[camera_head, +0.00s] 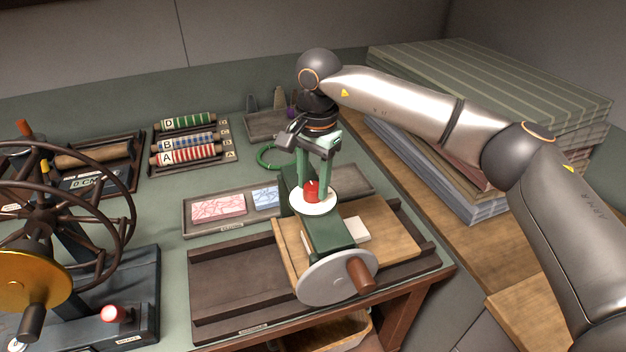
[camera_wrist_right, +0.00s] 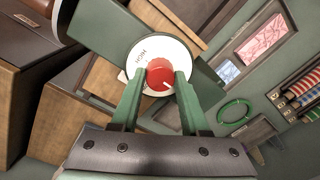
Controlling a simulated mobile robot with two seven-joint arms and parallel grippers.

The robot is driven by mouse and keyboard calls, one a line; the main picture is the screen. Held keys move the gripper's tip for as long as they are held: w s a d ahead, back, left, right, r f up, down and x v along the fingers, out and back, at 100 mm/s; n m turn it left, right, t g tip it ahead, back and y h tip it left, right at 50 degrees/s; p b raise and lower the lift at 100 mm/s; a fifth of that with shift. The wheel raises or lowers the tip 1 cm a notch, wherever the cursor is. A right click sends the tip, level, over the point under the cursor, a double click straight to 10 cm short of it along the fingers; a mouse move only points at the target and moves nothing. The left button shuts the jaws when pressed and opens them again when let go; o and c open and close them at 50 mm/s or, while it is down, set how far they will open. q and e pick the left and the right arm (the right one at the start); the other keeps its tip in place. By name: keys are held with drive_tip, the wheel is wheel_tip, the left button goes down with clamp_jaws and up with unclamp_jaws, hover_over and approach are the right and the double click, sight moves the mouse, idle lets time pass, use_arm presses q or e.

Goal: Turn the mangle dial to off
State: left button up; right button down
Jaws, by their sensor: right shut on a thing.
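The mangle dial is a red knob (camera_head: 311,190) on a round white plate (camera_head: 313,203), on top of a green mangle (camera_head: 328,236). In the right wrist view the red knob (camera_wrist_right: 160,75) carries a white pointer line, and its white plate (camera_wrist_right: 178,52) has lettering at the upper left that looks like "HIGH". The pointer slants toward the lower right; the rest of the lettering is hidden or unreadable. My right gripper (camera_head: 315,180) comes down from above and its green fingers are shut on the knob, one on each side. My left gripper is not in view.
The mangle stands on a wooden board with a crank disc (camera_head: 336,277) and brown handle in front. A tray (camera_head: 190,222) with patterned pieces lies behind it, near a green ring (camera_head: 268,157) and a rack of fabric rolls (camera_head: 188,152). Stacked folded cloth (camera_head: 490,75) stands right. A spoked wheel (camera_head: 45,215) stands left.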

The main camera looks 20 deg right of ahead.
sight(316, 188)
idle(0.5)
drive_tip(key=shift+c, duration=2)
unclamp_jaws()
wheel_tip(316, 188, up, 12)
drive_tip(key=shift+s+d+r+b, duration=0.2)
drive_tip(key=shift+s+r+b, duration=0.05)
drive_tip(key=shift+b, duration=0.1)
